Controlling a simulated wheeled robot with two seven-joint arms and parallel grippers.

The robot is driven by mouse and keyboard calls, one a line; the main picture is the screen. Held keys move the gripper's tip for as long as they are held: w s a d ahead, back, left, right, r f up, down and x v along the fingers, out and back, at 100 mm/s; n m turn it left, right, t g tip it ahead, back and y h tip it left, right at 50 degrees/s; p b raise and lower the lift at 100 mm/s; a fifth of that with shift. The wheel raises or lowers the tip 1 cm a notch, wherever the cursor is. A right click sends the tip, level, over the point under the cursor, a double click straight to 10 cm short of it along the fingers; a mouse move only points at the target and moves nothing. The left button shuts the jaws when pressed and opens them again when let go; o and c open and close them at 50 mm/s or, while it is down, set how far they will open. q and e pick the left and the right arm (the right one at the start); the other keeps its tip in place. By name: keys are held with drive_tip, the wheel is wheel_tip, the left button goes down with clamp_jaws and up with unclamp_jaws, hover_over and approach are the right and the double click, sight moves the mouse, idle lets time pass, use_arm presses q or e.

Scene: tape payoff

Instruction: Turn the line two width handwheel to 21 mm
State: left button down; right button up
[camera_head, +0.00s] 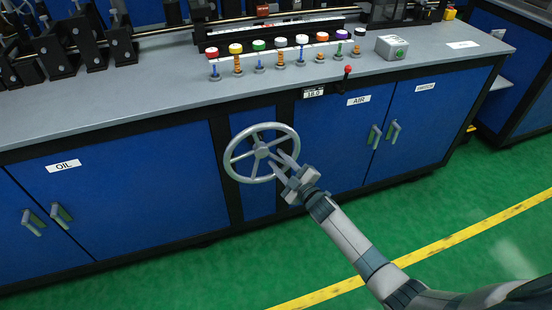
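A grey spoked handwheel (231,163) is mounted on the blue front of the machine cabinet, below the counter edge. My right gripper (276,160) comes in from the lower right and is at the wheel's lower right side. Its two fingers are apart and reach over the rim towards the hub. I cannot tell whether they touch the rim or a spoke. A small readout (313,93) on the counter's front edge, up and right of the wheel, seems to show 18.0. My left gripper is not in view.
A lever with a red knob (347,70) stands right of the readout. Cabinet doors marked OIL (63,165) and AIR (358,100) flank the wheel. Green floor in front is clear.

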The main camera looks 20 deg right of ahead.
drive_tip(key=shift+x, duration=1.05)
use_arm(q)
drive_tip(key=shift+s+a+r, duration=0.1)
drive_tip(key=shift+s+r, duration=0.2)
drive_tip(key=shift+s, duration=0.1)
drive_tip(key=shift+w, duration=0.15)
use_arm(e)
clamp_jaws()
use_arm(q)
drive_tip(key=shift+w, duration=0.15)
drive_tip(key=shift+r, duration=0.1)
use_arm(e)
drive_tip(key=shift+a+f, duration=0.1)
drive_tip(key=shift+f, duration=0.05)
